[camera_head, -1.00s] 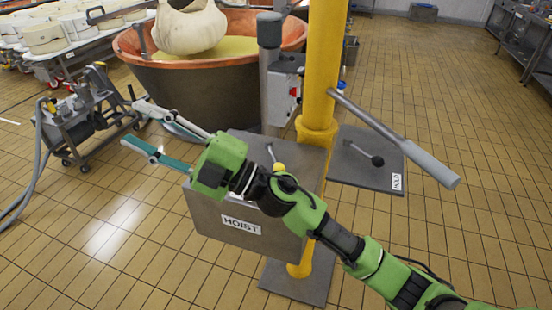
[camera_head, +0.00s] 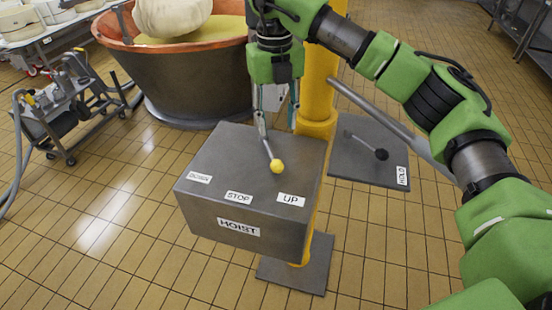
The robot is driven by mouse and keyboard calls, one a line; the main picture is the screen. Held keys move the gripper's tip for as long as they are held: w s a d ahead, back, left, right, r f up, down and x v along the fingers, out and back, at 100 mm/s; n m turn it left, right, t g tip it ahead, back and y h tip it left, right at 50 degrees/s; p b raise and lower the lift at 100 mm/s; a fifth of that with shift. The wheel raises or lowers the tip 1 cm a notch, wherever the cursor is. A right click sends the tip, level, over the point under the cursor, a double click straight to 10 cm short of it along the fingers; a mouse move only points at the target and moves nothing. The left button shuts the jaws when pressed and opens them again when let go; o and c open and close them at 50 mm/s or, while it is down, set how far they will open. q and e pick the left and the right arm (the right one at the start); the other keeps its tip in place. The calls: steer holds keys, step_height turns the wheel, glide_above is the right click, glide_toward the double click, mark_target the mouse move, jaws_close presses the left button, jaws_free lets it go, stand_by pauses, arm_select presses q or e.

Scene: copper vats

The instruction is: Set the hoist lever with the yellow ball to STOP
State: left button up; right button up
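The hoist box (camera_head: 240,225) is a grey box on the yellow post, with a "HOIST" label on its front. Its top carries the labels DOWN (camera_head: 200,178), STOP (camera_head: 239,197) and UP (camera_head: 291,200), from left to right. The lever with the yellow ball (camera_head: 277,166) leans toward the UP label. My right gripper (camera_head: 277,118) points down over the back of the box, behind the ball. Its fingers are apart with nothing visibly held; whether one touches the lever rod near its base I cannot tell. My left gripper is not in view.
A yellow post (camera_head: 318,95) stands right behind the box. A grey plate labelled HOLD (camera_head: 368,150) with a black-ball lever (camera_head: 380,154) is to the right, and a grey bar slants past it. A copper vat (camera_head: 190,80) and a wheeled pump cart (camera_head: 62,115) are at the left.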

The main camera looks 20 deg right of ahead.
mark_target(277, 163)
step_height(277, 163, down, 14)
steer(key=p, duration=0.3)
steer(key=shift+r+p, duration=0.25)
steer(key=shift+p, duration=0.15)
jaws_close()
